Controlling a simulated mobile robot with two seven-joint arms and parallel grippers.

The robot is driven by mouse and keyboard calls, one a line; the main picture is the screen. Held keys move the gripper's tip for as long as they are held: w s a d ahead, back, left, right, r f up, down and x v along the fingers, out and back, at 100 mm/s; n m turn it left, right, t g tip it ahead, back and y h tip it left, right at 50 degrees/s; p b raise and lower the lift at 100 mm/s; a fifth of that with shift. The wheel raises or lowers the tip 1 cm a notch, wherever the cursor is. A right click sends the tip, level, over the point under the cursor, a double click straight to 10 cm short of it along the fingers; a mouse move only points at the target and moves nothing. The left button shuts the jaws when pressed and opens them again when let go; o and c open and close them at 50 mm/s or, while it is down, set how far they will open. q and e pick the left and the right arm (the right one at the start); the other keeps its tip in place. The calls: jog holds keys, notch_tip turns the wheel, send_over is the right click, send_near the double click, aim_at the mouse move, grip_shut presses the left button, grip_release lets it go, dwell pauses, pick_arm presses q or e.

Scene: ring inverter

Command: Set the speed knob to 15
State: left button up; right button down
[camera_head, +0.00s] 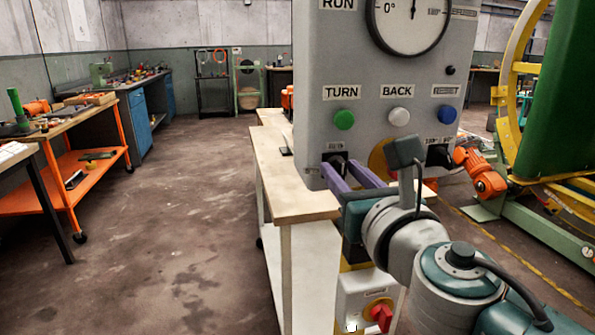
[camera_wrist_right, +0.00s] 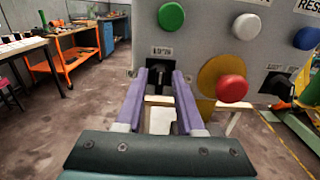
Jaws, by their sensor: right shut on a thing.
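The speed knob (camera_head: 338,159) is a small black knob low on the left of the grey control panel (camera_head: 365,60), under a small label too blurred to read. In the right wrist view the knob (camera_wrist_right: 156,77) shows between the two purple fingers. My right gripper (camera_head: 346,168) reaches the panel from the lower right and is shut on the knob; its fingertips (camera_wrist_right: 159,77) lie on either side of it. The fingers hide part of the knob, and its setting cannot be read. My left gripper is not in view.
Above the knob are a green TURN button (camera_head: 344,120), a white BACK button (camera_head: 400,117) and a blue button (camera_head: 445,114). A red button (camera_wrist_right: 232,89) on a yellow disc sits close right of the fingers. A pale table (camera_head: 285,180) stands beside the panel.

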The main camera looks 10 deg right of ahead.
jog(key=shift+m, duration=0.3)
jog(key=m+b, duration=0.1)
jog(key=m, duration=0.3)
jog(key=shift+f+m+b, duration=0.1)
jog(key=shift+m+b, duration=0.2)
jog(key=shift+m, duration=0.1)
jog(key=m+b, duration=0.1)
jog(key=m, duration=0.4)
jog(key=shift+d, duration=0.1)
jog(key=m, duration=0.4)
jog(key=shift+m+b, duration=0.4)
jog(key=m, duration=0.4)
jog(key=shift+f, duration=0.1)
jog(key=shift+m, duration=0.3)
